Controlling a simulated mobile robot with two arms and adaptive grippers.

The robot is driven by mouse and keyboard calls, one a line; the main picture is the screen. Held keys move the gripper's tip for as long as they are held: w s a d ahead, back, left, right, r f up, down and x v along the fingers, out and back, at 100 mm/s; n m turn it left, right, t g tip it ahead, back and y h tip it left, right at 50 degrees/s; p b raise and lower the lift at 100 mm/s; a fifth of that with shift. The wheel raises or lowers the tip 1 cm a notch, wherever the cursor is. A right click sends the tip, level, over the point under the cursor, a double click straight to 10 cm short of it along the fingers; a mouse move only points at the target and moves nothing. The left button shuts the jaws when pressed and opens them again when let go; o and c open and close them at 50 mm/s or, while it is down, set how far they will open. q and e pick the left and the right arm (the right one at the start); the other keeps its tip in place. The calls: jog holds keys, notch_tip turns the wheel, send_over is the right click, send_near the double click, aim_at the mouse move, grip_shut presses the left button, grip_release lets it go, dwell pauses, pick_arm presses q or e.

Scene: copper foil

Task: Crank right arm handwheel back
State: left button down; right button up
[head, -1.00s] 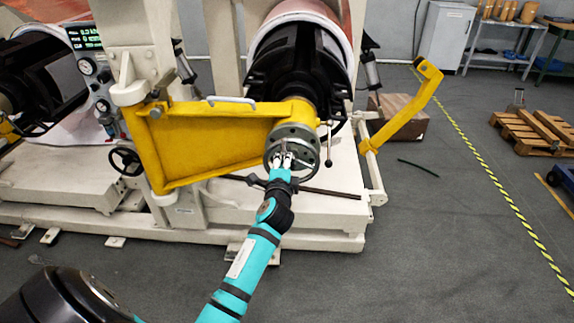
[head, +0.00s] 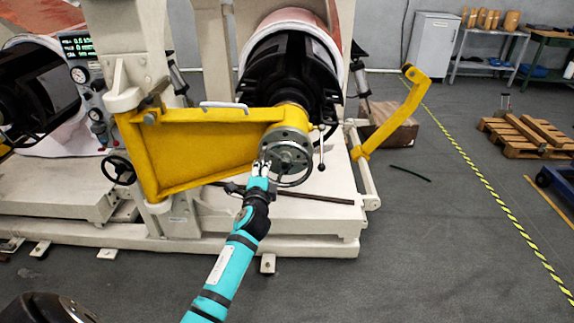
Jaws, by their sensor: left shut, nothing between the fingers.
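My left gripper (head: 261,166) is at the handwheel's left edge, fingers pointing up and away from me. It is shut and empty. The fingertips overlap the wheel's left side in the head view; I cannot tell whether they touch it. A short lever with a dark ball end (head: 322,166) hangs right of the wheel. My right gripper is not in view.
A dark bar (head: 310,194) lies across the pale machine base (head: 320,215) below the wheel. A yellow bent post (head: 385,120) stands to the right. Grey floor (head: 420,240) is open at the front right. A wooden pallet (head: 525,135) lies farther off.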

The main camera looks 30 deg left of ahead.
pick_arm(q)
jog(key=a+r+p+v, duration=0.1)
jog(key=v, duration=0.8)
jog(key=shift+s, duration=0.35)
jog(key=shift+r, duration=0.15)
jog(key=shift+w, duration=0.1)
